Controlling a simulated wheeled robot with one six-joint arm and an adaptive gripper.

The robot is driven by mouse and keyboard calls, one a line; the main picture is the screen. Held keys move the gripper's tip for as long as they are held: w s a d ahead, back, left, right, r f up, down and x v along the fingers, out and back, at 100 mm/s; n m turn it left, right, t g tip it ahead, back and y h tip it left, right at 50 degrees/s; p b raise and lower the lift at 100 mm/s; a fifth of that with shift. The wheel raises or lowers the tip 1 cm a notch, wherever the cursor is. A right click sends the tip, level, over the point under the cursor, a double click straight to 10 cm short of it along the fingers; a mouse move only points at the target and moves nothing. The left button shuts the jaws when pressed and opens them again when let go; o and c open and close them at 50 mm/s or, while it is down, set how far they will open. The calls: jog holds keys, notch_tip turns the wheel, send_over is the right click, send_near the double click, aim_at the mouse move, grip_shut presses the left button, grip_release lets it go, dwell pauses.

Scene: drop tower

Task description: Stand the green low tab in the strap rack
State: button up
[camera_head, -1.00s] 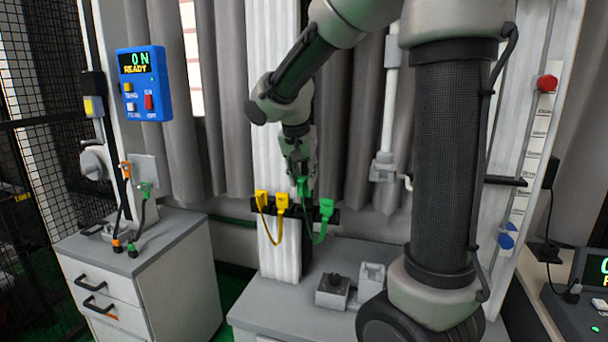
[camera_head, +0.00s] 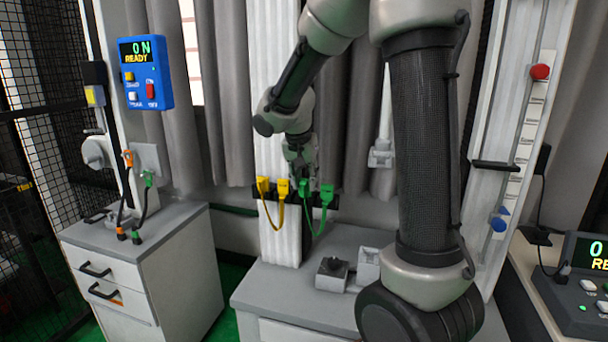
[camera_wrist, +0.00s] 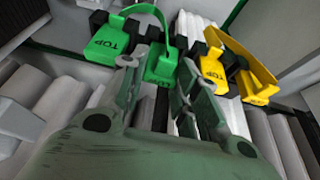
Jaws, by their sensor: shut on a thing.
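The green low tab (camera_head: 304,188) is between the fingers of my gripper (camera_head: 300,174), level with the black strap rack (camera_head: 332,200). In the wrist view my gripper (camera_wrist: 163,98) is shut on this tab (camera_wrist: 160,66), at the rack. I cannot tell whether the tab is fully seated. A second green tab (camera_head: 327,192), marked TOP in the wrist view (camera_wrist: 106,42), stands in the rack beside it. A green strap (camera_head: 317,228) links the two and hangs in a loop.
Two yellow tabs (camera_head: 263,186) (camera_head: 282,187) stand in the rack's other side, joined by a yellow strap (camera_head: 277,222). The rack is on a white ribbed column (camera_head: 280,240). Below are a grey bench (camera_head: 270,287) and a small dark-topped block (camera_head: 332,272). A drawer cabinet (camera_head: 165,265) stands left.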

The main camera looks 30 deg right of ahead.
jog(key=shift+f, duration=0.3)
jog(key=o, duration=0.9)
jog(key=v, duration=1.2)
